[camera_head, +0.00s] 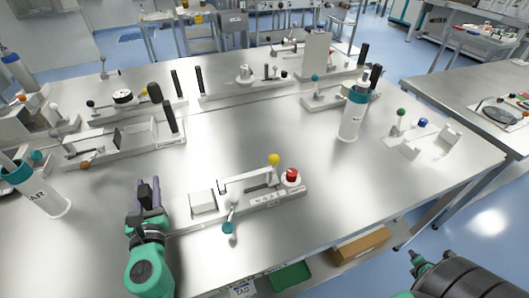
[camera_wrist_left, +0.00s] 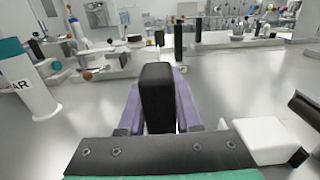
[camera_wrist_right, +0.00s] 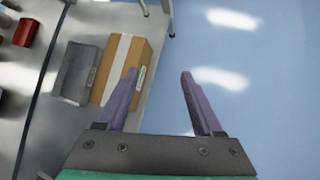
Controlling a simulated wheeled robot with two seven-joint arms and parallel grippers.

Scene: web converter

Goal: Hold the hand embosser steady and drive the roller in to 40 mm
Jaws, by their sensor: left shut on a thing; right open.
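The nearest bench fixture (camera_head: 250,199), which I take to be the hand embosser, lies on the steel table. It has a white block, a lever with a yellow ball (camera_head: 274,159), a red knob (camera_head: 292,175) and a teal-ended handle (camera_head: 228,227). Which part is the roller I cannot tell. My left gripper (camera_head: 148,185) is shut on an upright black grip (camera_wrist_left: 158,95) at the fixture's left end. A white part of the fixture (camera_wrist_left: 262,138) shows at right in the left wrist view. My right gripper (camera_wrist_right: 160,76) is open and empty, away from the fixture, above the floor.
Several similar fixtures stand behind, one with a black disc (camera_head: 122,97). A labelled white cylinder (camera_head: 46,198) stands at left, another (camera_head: 352,118) at right. A cardboard box (camera_head: 360,245) and a green bin (camera_head: 290,276) are below the table. Bare tabletop lies right of the fixture.

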